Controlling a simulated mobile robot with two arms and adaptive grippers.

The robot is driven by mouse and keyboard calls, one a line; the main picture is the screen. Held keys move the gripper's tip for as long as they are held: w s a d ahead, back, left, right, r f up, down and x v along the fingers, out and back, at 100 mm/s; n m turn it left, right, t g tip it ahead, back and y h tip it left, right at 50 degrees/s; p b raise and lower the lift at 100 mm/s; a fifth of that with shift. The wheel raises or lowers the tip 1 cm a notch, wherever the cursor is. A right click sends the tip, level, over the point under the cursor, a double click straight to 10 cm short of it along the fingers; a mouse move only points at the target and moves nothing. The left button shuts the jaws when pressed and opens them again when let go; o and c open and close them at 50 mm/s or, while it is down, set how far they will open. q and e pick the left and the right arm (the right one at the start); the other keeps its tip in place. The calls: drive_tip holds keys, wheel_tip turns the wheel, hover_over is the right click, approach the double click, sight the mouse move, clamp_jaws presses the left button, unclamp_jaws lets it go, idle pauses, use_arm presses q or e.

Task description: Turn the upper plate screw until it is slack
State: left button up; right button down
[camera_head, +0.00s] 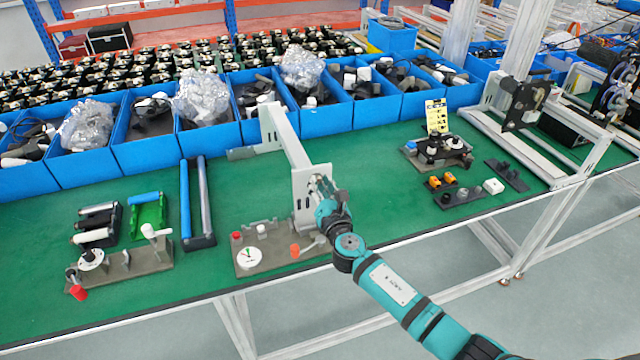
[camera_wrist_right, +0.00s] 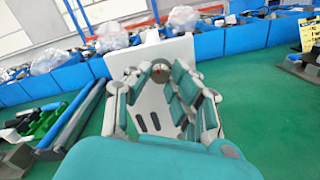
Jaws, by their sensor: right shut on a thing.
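A pale upright plate (camera_head: 300,205) stands at the near end of a long pale beam (camera_head: 285,135) on the green bench. The plate also shows in the wrist view (camera_wrist_right: 124,90), with dark slots in its lower part. My right gripper (camera_head: 321,184) reaches the upper part of the plate from the front right. In the wrist view its teal fingers (camera_wrist_right: 161,70) are shut around the upper plate screw (camera_wrist_right: 160,74), of which only a small dark and reddish bit shows between them. How far the screw stands out cannot be seen. My left gripper is not in view.
A base plate with a round dial (camera_head: 249,257) and an orange knob lies left of the plate's foot. Blue bins (camera_head: 143,156) line the back. Rollers (camera_head: 196,205) lie to the left. Small fixtures (camera_head: 440,150) stand to the right. Some green bench between is bare.

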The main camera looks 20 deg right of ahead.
drive_tip(key=shift+n, duration=0.4)
drive_tip(key=c, duration=1.2)
unclamp_jaws()
drive_tip(key=shift+w, duration=0.1)
drive_tip(key=shift+o, duration=0.2)
drive_tip(key=s, duration=1.2)
drive_tip(key=shift+a+f, duration=0.1)
drive_tip(key=shift+f, duration=0.05)
